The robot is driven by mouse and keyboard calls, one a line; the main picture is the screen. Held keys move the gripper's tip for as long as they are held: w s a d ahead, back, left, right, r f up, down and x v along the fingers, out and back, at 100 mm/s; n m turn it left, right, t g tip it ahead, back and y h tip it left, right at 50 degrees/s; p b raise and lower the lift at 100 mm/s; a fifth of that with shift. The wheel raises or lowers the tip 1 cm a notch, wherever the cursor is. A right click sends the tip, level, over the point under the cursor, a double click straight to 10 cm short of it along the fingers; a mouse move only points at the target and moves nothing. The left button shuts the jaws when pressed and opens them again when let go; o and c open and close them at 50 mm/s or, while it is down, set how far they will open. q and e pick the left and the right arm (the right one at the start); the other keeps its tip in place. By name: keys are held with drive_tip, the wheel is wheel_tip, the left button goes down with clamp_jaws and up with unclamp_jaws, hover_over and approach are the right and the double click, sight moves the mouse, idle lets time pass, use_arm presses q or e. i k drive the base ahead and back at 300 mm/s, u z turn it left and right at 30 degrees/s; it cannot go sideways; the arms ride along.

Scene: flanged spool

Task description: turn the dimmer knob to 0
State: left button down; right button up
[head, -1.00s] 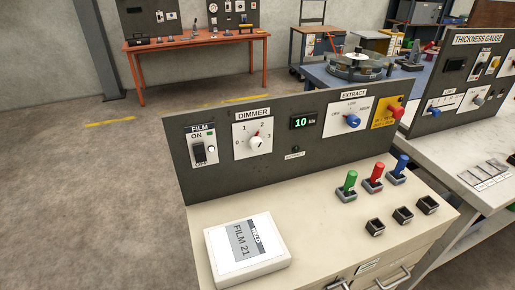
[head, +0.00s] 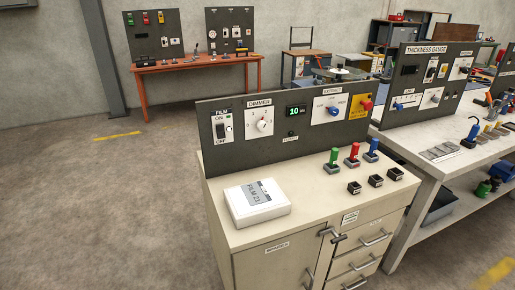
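Neither of my grippers is in the head view, and nothing touches the knob.
The panel also carries a FILM switch (head: 222,131), a display (head: 296,112) reading 10, a blue EXTRACT knob (head: 333,111) and a red knob (head: 366,104). A FILM 21 box (head: 257,202) and green, red and blue handles (head: 353,154) stand on the cabinet top. Open floor lies left.

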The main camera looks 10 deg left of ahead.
sight(262, 124)
drive_tip(key=u, duration=1.2)
drive_tip(key=i, duration=0.65)
drive_tip(key=z, duration=0.3)
